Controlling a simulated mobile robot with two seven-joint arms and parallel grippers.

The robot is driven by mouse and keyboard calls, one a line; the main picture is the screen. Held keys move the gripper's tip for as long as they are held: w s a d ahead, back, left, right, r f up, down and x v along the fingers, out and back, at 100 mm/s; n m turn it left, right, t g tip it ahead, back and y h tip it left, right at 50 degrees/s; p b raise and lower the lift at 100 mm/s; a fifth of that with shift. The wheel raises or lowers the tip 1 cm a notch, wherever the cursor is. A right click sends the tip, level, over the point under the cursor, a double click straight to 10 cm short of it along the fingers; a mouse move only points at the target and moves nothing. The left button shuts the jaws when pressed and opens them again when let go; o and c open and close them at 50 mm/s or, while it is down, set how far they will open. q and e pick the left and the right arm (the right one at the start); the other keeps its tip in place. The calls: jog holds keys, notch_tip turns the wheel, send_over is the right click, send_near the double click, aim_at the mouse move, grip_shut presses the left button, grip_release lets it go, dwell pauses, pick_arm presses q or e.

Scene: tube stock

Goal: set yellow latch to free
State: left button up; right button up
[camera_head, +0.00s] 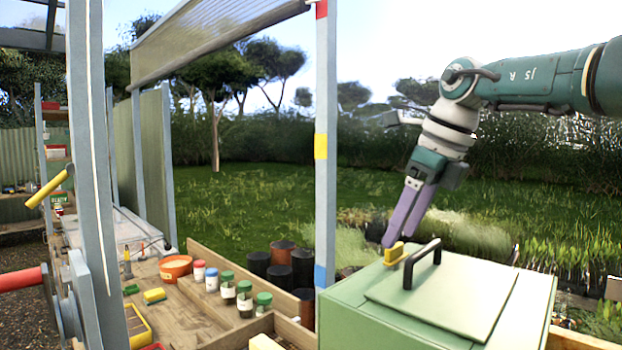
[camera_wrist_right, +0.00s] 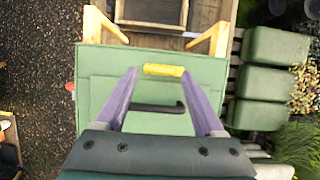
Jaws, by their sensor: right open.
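A small yellow latch (camera_head: 395,253) sits at the edge of the lid of a green box (camera_head: 345,318), next to a black lid handle (camera_head: 422,262). In the right wrist view the yellow latch (camera_wrist_right: 163,70) lies crosswise between the fingertips. My right gripper (camera_head: 396,240) points down at the latch from above. It is open, with one purple finger toward each end of the latch; I cannot tell whether either finger touches it. The black handle (camera_wrist_right: 155,108) shows between the fingers. My left gripper is not in view.
A post with red, yellow and blue bands (camera_head: 326,150) stands left of the box. A yellow-handled lever (camera_head: 48,187) and a red handle (camera_head: 20,279) are at the far left.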

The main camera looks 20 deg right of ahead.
jog(key=p+v, duration=0.4)
jog(key=v, duration=0.3)
jog(key=shift+r+p, duration=0.25)
jog(key=shift+p, duration=0.1)
jog(key=shift+s, duration=0.1)
